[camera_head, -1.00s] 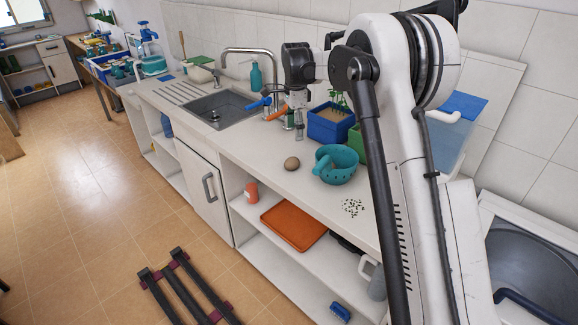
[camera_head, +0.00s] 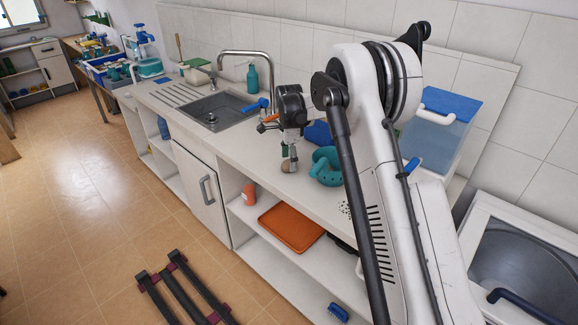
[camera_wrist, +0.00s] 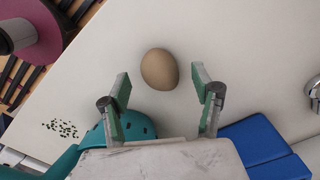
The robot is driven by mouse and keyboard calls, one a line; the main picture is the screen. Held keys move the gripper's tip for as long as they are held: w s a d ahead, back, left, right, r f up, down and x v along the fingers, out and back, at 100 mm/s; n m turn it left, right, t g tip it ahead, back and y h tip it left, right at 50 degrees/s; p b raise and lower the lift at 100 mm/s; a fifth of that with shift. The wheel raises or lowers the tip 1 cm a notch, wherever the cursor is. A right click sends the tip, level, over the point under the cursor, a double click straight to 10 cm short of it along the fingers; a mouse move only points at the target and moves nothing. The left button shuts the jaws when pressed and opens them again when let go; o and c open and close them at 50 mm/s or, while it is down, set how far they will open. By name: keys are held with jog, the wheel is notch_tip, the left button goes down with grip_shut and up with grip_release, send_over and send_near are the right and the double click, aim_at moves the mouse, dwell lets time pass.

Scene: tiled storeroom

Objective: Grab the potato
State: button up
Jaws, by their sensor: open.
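The potato (camera_wrist: 159,69) is a smooth brown oval lying on the white counter (camera_wrist: 230,50). In the wrist view it sits just ahead of my gripper (camera_wrist: 160,88), centred between the two green-padded fingertips. The fingers are open and apart, and neither visibly touches the potato. In the head view my gripper (camera_head: 289,165) points down over the potato (camera_head: 263,167), which is mostly hidden behind or beside the fingers.
Dark specks (camera_wrist: 60,129) lie on the counter. The sink (camera_head: 205,112) is to the left.

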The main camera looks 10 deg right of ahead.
notch_tip(320, 180, down, 2)
jog(key=shift+f, duration=0.15)
jog(key=shift+c, duration=0.3)
jog(key=c, duration=1.3)
jog(key=shift+o, duration=0.2)
